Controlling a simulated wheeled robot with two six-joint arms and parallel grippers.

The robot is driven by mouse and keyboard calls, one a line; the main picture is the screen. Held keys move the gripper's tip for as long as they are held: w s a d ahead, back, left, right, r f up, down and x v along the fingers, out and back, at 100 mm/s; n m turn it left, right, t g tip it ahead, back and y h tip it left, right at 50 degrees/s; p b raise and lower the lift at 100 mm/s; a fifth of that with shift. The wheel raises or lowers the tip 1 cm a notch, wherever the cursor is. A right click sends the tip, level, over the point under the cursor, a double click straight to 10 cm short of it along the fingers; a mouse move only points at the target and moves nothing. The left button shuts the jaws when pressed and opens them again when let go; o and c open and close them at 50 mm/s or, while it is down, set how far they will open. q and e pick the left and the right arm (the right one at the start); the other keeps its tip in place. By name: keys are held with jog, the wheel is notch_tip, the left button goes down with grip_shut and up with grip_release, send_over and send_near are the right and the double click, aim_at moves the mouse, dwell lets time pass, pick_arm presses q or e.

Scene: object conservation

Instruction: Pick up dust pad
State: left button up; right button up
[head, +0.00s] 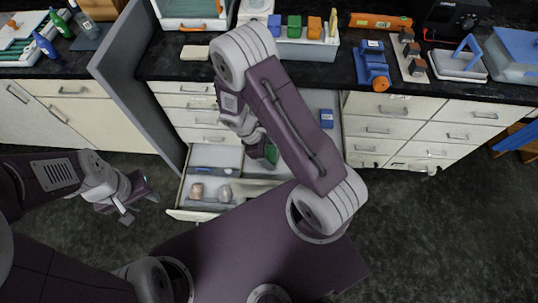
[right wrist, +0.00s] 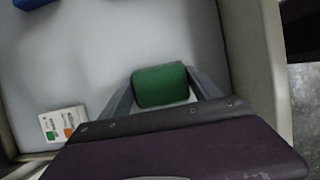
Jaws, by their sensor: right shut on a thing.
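A small green block-shaped pad (right wrist: 161,86), which I take to be the dust pad, sits between the two fingers of my right gripper (right wrist: 163,90). The gripper is shut on it, over the pale floor of an open drawer (right wrist: 110,50). In the head view the green pad (head: 271,154) shows beside my right arm, which hides part of the drawer. I cannot tell whether the pad touches the drawer floor. My left gripper (head: 134,203) is open and empty, left of the drawers and over the dark floor.
A white card (right wrist: 63,124) with green and orange squares lies in the drawer. A blue item (head: 327,118) lies further back. A nearer divided drawer (head: 190,214) holds small items. The counter above carries a bin with colored blocks (head: 306,47) and a blue tool (head: 372,68).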

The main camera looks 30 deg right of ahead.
aim_at(273, 153)
jog(key=shift+w+r+p, duration=0.1)
jog(key=shift+r+p, duration=0.25)
jog(key=shift+r, duration=1.8)
jog(key=s+d+r+b, duration=0.4)
jog(key=s+d+r, duration=0.1)
jog(key=s, duration=0.5)
jog(key=shift+s+d+r, duration=0.2)
jog(key=shift+s+r, duration=0.1)
jog(key=shift+r, duration=0.55)
